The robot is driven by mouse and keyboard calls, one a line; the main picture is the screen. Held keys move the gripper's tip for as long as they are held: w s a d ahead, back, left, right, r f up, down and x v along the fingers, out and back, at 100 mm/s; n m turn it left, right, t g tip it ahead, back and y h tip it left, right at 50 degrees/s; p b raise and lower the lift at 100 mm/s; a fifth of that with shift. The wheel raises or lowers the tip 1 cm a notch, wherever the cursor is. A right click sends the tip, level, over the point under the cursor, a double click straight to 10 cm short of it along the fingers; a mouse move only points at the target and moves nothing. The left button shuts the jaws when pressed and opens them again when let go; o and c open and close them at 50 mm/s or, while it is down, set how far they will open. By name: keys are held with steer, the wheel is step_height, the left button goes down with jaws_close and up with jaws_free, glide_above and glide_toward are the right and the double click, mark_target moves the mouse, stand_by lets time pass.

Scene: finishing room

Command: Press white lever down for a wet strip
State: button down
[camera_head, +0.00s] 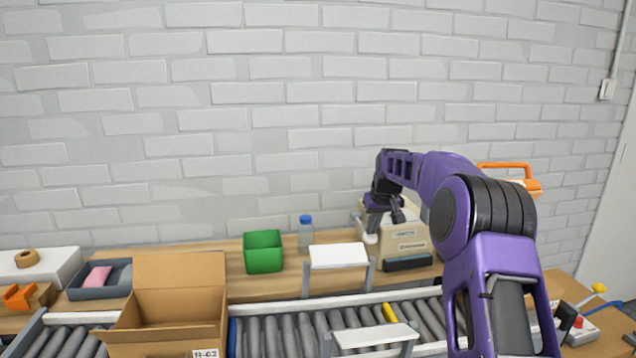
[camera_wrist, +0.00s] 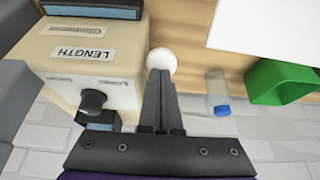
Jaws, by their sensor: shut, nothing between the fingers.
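The beige tape dispenser (camera_head: 403,240) stands on the wooden bench by the wall. In the wrist view the dispenser (camera_wrist: 55,50) shows a LENGTH label and a black knob (camera_wrist: 92,101). A white lever end (camera_head: 370,238) shows at the dispenser's left side; in the wrist view its round white knob (camera_wrist: 161,61) lies right at my fingertips. My gripper (camera_head: 386,222) is above the lever, pointing down. In the wrist view my gripper (camera_wrist: 158,75) is shut and empty. I cannot tell whether the fingers touch the knob. The rest of the lever is hidden.
A bottle with a blue cap (camera_head: 306,233) and a green bin (camera_head: 263,252) stand left of the dispenser. A black block (camera_head: 408,263) lies before it. A roller conveyor (camera_head: 280,335) with an open cardboard box (camera_head: 178,300) runs in front.

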steer(key=shift+f, duration=0.1)
steer(key=shift+f, duration=0.4)
steer(key=shift+s+f, duration=0.1)
stand_by(0.3)
steer(key=shift+f+b, duration=0.4)
steer(key=shift+f, duration=0.15)
stand_by(0.5)
steer(key=r+p, duration=0.2)
steer(key=p, duration=0.1)
steer(key=w+r+p, duration=0.1)
steer(key=r+p, duration=0.5)
steer(key=shift+w+a+r, duration=0.15)
steer(key=shift+w, duration=0.25)
steer(key=shift+w+r+p, duration=0.25)
steer(key=shift+r+p, duration=0.2)
steer(key=shift+r, duration=0.55)
